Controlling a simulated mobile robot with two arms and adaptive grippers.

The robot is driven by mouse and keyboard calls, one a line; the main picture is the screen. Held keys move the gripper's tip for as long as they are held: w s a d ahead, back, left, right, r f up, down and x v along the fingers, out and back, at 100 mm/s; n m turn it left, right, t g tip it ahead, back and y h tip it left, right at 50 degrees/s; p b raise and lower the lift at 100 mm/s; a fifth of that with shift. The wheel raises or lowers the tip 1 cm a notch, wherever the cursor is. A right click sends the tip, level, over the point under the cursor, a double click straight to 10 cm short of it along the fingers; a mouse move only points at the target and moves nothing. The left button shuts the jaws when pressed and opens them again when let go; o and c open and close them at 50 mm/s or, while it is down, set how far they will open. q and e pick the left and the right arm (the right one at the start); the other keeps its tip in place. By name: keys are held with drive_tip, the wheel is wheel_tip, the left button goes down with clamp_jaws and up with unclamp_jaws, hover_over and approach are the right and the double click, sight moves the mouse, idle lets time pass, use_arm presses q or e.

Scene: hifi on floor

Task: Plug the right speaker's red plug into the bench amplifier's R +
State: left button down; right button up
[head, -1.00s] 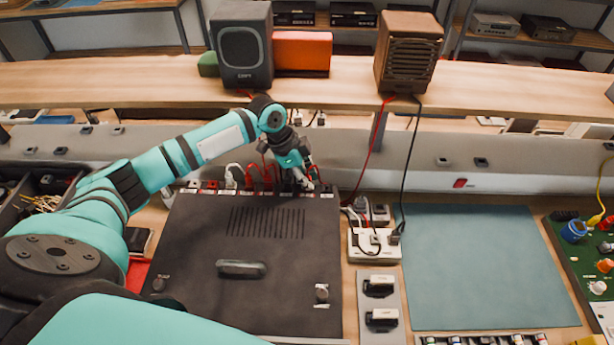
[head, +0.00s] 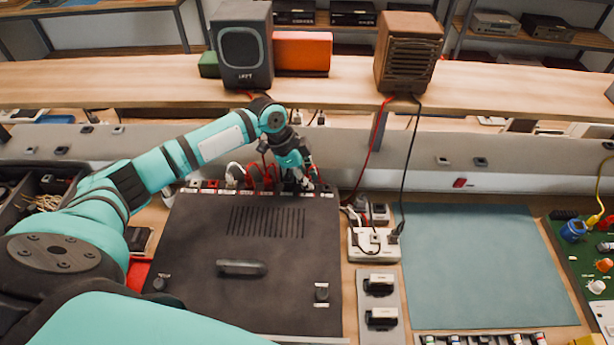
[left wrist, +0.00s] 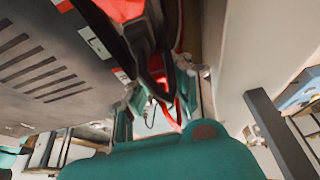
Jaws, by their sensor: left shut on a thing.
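The bench amplifier (head: 200,250) is the wide dark box with a slotted top, at the lower left of the head view. Its labelled sockets run along the far edge. My left gripper (head: 307,180) is at the right part of that edge, shut on a red plug. In the left wrist view the plug (left wrist: 159,86) shows as red between the dark fingers. Its tip and the socket are hidden, so I cannot tell whether it is seated. The right speaker (head: 408,50) is brown and stands on the shelf; red and black cables hang from it. My right gripper is out of view.
The left speaker (head: 241,45) is dark grey. Red and white leads (head: 234,173) crowd the amplifier's far edge beside my gripper. A white power strip (head: 374,245) with plugs stands just right of the amplifier. The teal mat (head: 480,265) is clear.

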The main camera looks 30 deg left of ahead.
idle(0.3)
use_arm(q)
drive_tip(key=c, duration=1.2)
unclamp_jaws()
drive_tip(key=p+v, duration=0.2)
drive_tip(key=v, duration=0.3)
drive_tip(key=d+p+v, duration=0.1)
drive_tip(key=v, duration=0.5)
drive_tip(key=w+p+v, duration=0.1)
drive_tip(key=p+v, duration=0.1)
drive_tip(key=v, duration=0.3)
drive_tip(key=shift+s+d+r+p, duration=0.15)
drive_tip(key=shift+r+p, duration=0.2)
drive_tip(key=shift+r, duration=0.35)
drive_tip(key=shift+f, duration=0.1)
